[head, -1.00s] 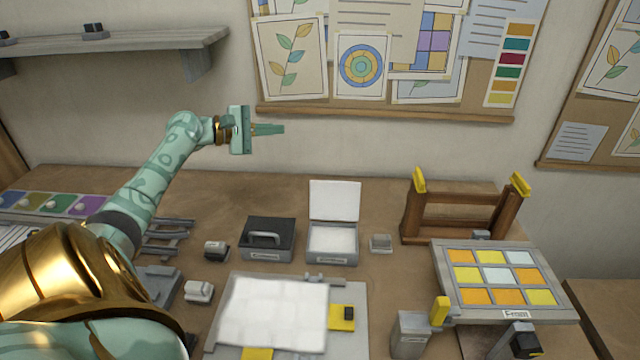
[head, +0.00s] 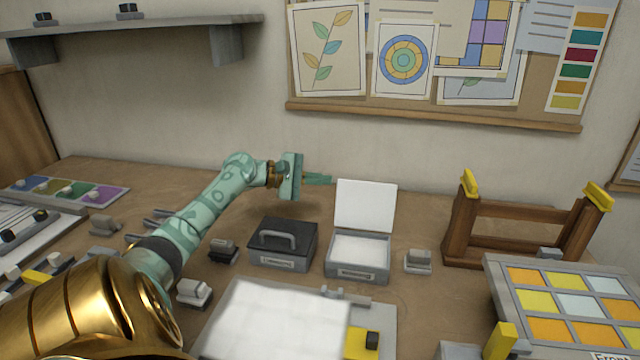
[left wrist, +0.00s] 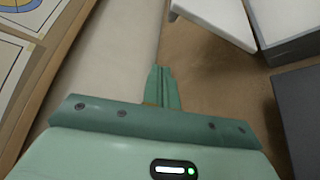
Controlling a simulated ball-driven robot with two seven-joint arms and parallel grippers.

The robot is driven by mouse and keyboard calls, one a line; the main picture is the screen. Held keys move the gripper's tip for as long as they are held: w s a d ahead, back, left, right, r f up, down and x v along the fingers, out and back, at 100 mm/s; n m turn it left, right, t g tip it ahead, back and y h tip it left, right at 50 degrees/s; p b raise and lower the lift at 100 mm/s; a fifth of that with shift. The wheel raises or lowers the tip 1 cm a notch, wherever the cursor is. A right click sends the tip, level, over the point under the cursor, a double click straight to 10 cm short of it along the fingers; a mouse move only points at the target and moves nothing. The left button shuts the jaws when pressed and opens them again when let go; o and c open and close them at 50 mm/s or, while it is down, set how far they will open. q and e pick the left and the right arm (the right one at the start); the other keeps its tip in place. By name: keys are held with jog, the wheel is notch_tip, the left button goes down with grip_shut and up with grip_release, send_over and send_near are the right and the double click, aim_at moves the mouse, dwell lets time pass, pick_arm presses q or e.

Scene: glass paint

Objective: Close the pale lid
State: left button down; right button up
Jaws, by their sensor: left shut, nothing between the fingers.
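The pale lid (head: 365,206) stands raised, leaning slightly back, at the rear of a small grey box (head: 358,258) with a pale interior. In the left wrist view the lid (left wrist: 222,18) shows at the top, right of the fingers. My left gripper (head: 328,179) is shut and empty, its fingers pointing right. In the head view its tips are just left of the lid's upper left corner. In the left wrist view a gap shows between the fingers (left wrist: 160,75) and the lid. My right gripper is not in view.
A dark-lidded box (head: 283,245) with a handle stands left of the grey box. A small grey block (head: 418,262) sits to its right. A white sheet on a board (head: 272,322) lies in front. A wooden stand (head: 520,240) is at the right. The wall is close behind.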

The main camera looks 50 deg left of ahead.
aim_at(347, 182)
pick_arm(q)
jog(key=w+d+b, duration=0.1)
jog(key=w+d, duration=0.3)
jog(key=shift+w+d+f, duration=0.1)
jog(key=shift+w+d, duration=0.05)
jog(key=shift+d, duration=0.05)
jog(key=shift+s+d+r, duration=0.2)
jog(key=shift+s+d, duration=0.1)
jog(key=shift+d, duration=0.15)
